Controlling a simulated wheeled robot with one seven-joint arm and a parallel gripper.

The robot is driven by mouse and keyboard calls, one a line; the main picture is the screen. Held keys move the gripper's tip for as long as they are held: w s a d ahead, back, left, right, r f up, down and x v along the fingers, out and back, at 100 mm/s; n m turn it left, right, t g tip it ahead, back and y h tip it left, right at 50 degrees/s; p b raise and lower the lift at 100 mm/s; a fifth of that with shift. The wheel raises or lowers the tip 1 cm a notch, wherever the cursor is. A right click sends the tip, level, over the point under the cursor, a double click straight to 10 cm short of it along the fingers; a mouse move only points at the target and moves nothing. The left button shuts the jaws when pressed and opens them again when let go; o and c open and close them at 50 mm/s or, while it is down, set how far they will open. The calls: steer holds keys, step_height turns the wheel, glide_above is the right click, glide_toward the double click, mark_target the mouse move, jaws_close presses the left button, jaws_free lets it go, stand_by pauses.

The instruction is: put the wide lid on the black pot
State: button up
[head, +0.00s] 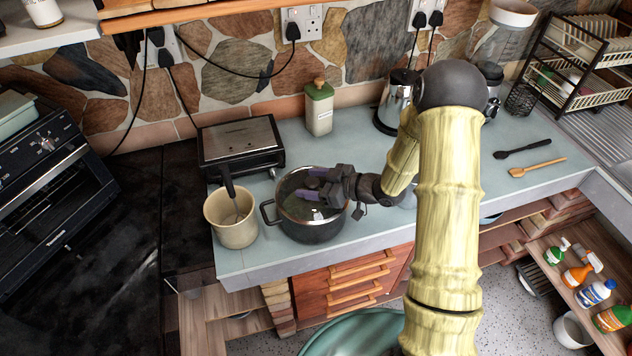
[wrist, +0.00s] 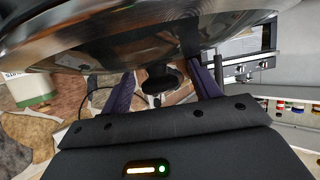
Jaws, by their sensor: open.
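The black pot (head: 312,233) stands on the counter near its front edge, with a side handle on its left. The wide lid (head: 290,208), dark glass with a metal rim, lies over the pot's mouth and looks level. My gripper (head: 313,184) is over the lid, with its purple fingers apart. In the wrist view the lid (wrist: 120,45) fills the top, and its dark knob (wrist: 163,78) sits between the two open fingers of my gripper (wrist: 164,88), with gaps on both sides. Part of the lid is hidden by my gripper in the head view.
A cream crock (head: 232,222) with a utensil stands close left of the pot. A dark toaster (head: 241,146) is behind it. A green-lidded canister (head: 319,112) and a kettle (head: 393,98) stand at the back. Black and wooden spoons (head: 537,168) lie at the right.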

steer(key=shift+d, duration=0.15)
steer(key=b+v, duration=0.3)
steer(key=v, duration=1.4)
steer(key=w+d+r+m+t+h, duration=0.1)
steer(key=w+d+m+t+h, duration=0.25)
steer(key=m+h, duration=0.55)
steer(key=s+a+m+g+h, duration=0.3)
steer(key=s+g, duration=0.4)
steer(key=s, duration=0.8)
steer(key=shift+s+m+h, duration=0.15)
steer(key=shift+m+h, duration=0.15)
steer(key=shift+m, duration=0.2)
